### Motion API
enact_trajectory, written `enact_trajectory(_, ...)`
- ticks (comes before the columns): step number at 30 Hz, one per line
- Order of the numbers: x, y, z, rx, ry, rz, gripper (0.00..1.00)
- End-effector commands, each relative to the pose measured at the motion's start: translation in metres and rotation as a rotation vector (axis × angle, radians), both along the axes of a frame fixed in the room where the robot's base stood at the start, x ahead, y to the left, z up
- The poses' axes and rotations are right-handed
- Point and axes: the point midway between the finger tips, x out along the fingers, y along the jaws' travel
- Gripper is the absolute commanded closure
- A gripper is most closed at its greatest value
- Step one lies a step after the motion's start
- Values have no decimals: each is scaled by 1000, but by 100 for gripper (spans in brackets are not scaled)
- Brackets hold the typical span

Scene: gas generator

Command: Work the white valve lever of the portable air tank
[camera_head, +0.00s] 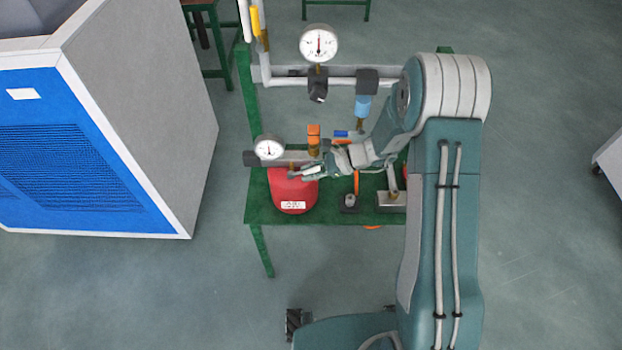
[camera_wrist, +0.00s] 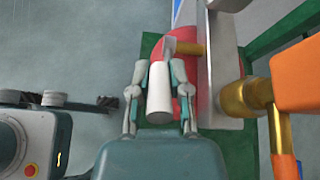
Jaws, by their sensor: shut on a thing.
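The red portable air tank (camera_head: 292,195) stands on the green table, with a white label on its front. Its white valve lever (camera_wrist: 159,95) lies between the two fingers of my gripper (camera_wrist: 157,76) in the wrist view, joined to a grey end piece and a brass stem (camera_wrist: 188,48). The fingers are closed on the lever's sides. The tank's red body (camera_wrist: 197,72) shows partly behind the fingers. In the head view my gripper (camera_head: 308,171) is over the top of the tank and hides much of the lever.
A grey bar with a dial gauge (camera_head: 269,148) runs just behind the tank. An orange handle (camera_wrist: 297,85) on brass fittings is close at the right in the wrist view. The green table (camera_head: 258,212) holds other fittings. A blue-fronted cabinet (camera_head: 85,150) stands at the left.

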Motion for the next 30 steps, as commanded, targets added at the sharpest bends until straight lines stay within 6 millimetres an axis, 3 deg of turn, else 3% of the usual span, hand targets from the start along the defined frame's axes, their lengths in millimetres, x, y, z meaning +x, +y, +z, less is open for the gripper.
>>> enact_trajectory(13,1,17,19,-423,7,4,100)
enact_trajectory(30,2,38,26,-857,22,5,100)
